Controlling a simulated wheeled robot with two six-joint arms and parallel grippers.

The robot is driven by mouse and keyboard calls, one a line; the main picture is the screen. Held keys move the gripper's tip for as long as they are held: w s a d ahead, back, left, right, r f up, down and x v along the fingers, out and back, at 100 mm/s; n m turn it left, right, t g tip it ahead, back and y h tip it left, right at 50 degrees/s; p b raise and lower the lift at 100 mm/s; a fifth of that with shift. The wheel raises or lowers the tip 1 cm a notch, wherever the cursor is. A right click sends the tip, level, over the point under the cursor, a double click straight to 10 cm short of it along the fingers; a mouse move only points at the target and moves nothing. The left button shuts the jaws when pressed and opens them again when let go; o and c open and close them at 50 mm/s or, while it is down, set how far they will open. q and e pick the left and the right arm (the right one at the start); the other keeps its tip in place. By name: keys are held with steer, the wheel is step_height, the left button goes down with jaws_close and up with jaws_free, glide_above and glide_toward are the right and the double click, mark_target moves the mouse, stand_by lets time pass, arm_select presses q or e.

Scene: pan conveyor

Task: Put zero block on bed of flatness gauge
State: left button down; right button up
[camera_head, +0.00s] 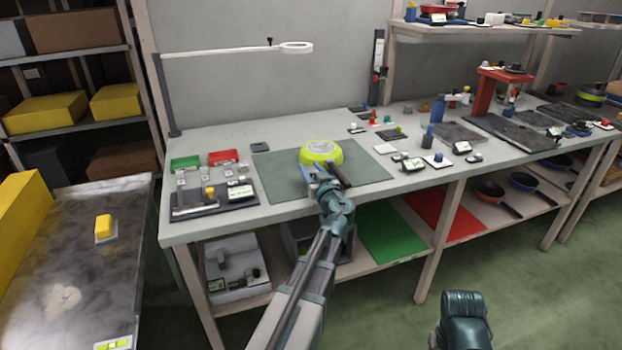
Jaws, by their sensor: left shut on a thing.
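My left gripper (317,178) is over the front of the dark green mat, at the near edge of an upturned lime-green pan (320,150). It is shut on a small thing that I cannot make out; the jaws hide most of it. The pan's dark handle (341,177) runs close beside the jaws on the right. A gauge with a dark base (190,212), a yellow knob and a small display stands on the left of the bench, probably the flatness gauge. I cannot pick out the zero block with certainty.
A green bin (185,162) and a red bin (223,156) stand behind the left gauge. A red-columned stand (487,92) and other instruments fill the right of the bench. The mat (277,185) is bare left of the pan. A lamp arm (225,50) overhangs the back.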

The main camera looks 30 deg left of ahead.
arm_select(q)
steer(key=shift+f, duration=0.55)
steer(key=shift+a+r, duration=0.1)
steer(key=shift+r, duration=0.05)
arm_select(e)
steer(key=shift+f, duration=0.4)
steer(key=shift+f, duration=0.1)
arm_select(q)
steer(key=shift+c, duration=2)
jaws_free()
steer(key=v, duration=1.2)
